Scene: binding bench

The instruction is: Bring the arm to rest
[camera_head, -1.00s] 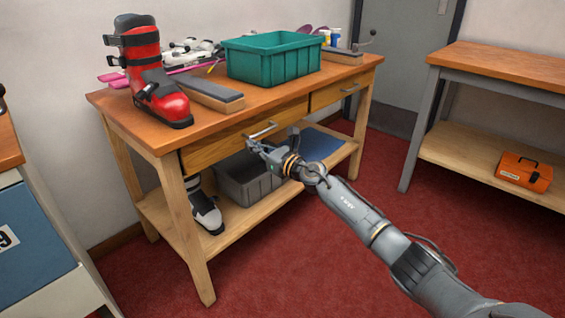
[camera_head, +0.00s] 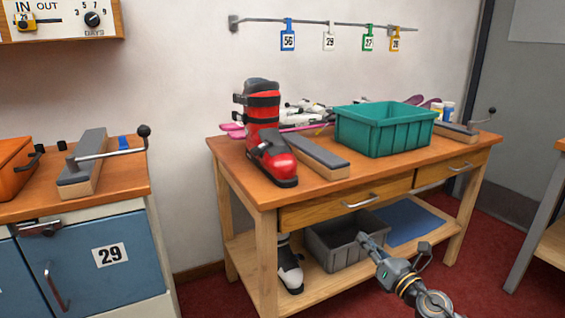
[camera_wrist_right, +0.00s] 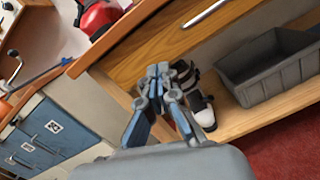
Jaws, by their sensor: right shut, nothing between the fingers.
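My right gripper (camera_head: 365,241) is shut and empty. In the head view it is at the lower right, in front of the bench's lower shelf and the grey bin, apart from the drawer handles. In the right wrist view its fingers (camera_wrist_right: 158,72) are together, with the drawer front behind them. Most of my right arm is outside the head view. My left gripper is not in view.
The wooden bench (camera_head: 228,158) carries a red ski boot (camera_head: 270,150), a teal crate (camera_head: 385,132) and padded blocks. A grey bin (camera_head: 326,252) and a white-and-black boot (camera_head: 289,272) are on its lower shelf. A blue cabinet (camera_head: 85,290) stands left.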

